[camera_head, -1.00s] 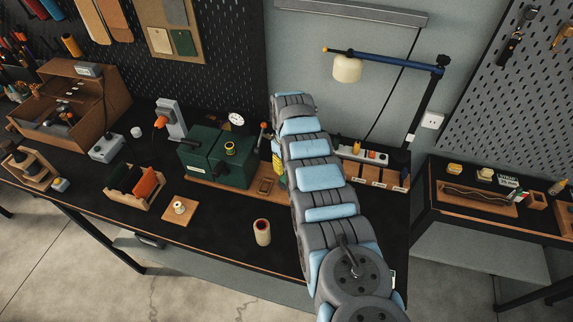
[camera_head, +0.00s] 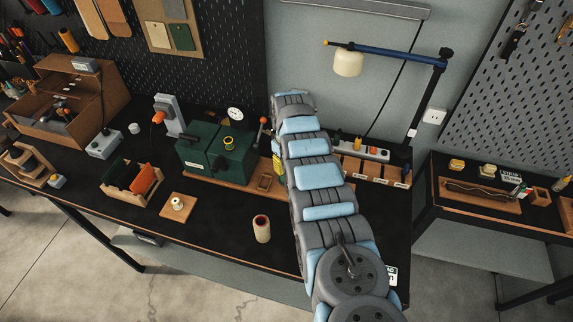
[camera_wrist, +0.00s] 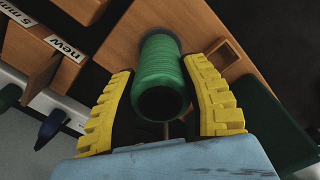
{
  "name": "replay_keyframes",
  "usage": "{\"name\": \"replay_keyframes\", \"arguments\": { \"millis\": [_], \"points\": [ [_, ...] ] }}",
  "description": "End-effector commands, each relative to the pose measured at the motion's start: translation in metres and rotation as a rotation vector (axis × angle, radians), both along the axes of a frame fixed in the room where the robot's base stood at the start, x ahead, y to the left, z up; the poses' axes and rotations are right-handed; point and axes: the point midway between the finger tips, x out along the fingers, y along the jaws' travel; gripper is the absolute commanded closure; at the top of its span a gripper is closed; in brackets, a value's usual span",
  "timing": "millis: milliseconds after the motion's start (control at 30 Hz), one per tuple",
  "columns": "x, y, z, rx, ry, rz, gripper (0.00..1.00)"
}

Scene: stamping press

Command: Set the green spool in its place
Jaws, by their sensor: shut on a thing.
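The green spool (camera_wrist: 163,68) with a dark end sits between the two yellow fingers of my gripper (camera_wrist: 166,105) in the wrist view. My gripper is shut on it, above a wooden surface. In the head view only a bit of the yellow fingers (camera_head: 277,160) shows left of my arm, and my arm hides the spool. A wooden base (camera_head: 233,183) with a small square recess lies beside the fingers. A labelled wooden rack (camera_head: 372,173) stands to the right, partly behind my arm; its label "new" (camera_wrist: 66,48) shows in the wrist view.
A green press (camera_head: 217,150) with a dial stands left of the gripper. The bench front is mostly clear.

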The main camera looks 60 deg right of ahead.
Motion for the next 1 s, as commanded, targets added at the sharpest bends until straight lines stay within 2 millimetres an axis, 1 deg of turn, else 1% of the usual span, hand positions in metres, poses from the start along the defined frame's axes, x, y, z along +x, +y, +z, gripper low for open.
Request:
{"name": "replay_keyframes", "arguments": {
  "millis": [433,467,500,533,567,1000],
  "points": [
    [0.0002,0.0000,-0.0019,0.000,0.000,0.000,0.90],
    [0.0003,0.0001,-0.0019,0.000,0.000,0.000,0.51],
    [0.0002,0.0000,-0.0019,0.000,0.000,0.000,0.39],
    [0.0002,0.0000,-0.0019,0.000,0.000,0.000,0.30],
    [0.0002,0.0001,-0.0021,0.000,0.000,0.000,0.25],
    [0.0001,-0.0004,0.0001,0.000,0.000,0.000,0.25]
  ]
}}
